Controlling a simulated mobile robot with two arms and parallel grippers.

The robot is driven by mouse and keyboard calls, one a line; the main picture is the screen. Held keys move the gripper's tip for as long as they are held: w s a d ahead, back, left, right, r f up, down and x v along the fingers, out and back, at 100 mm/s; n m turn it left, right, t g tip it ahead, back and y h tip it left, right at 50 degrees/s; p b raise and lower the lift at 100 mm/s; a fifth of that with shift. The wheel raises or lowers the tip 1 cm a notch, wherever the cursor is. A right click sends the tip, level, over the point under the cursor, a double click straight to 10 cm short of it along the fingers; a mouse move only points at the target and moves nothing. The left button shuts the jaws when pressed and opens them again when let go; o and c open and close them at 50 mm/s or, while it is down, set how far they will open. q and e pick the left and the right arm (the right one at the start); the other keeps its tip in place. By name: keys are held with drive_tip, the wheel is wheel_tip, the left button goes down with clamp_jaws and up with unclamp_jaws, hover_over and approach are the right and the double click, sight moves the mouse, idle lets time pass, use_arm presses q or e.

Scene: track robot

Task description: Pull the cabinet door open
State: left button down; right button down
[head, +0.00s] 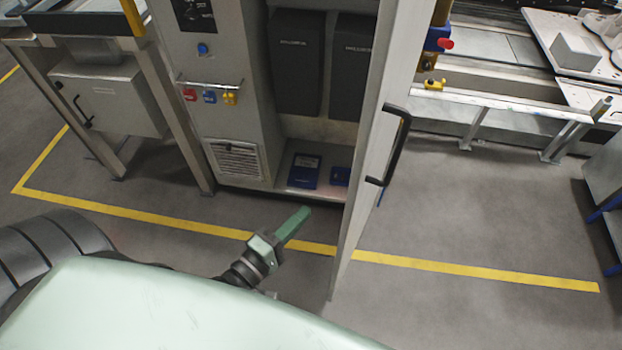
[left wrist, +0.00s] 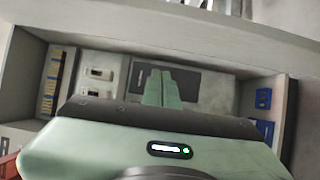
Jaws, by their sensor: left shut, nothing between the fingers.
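The cabinet door (head: 372,140) stands swung out from the grey cabinet (head: 225,90), seen nearly edge-on in the head view. Its black handle (head: 397,140) is on the door's right side. The cabinet's inside shows, with dark boxes (head: 297,62) and a blue item (head: 304,171) at the bottom. My left gripper (head: 298,222) is shut and empty, in front of the opening and left of the door, apart from the handle. In the left wrist view its fingers (left wrist: 162,88) are together, facing the cabinet's interior. My right gripper is not in view.
A grey box with a black handle (head: 108,100) hangs under a table at the left. Red, blue and yellow padlocks (head: 209,96) hang on the cabinet front. A yellow line (head: 460,267) crosses the floor. The floor right of the door is clear.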

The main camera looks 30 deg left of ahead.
use_arm(q)
drive_tip(key=w+d+p, duration=0.2)
drive_tip(key=w+d, duration=0.4)
drive_tip(key=w, duration=0.3)
drive_tip(key=shift+d+p, duration=0.25)
drive_tip(key=shift+p, duration=0.1)
drive_tip(key=shift+f, duration=0.1)
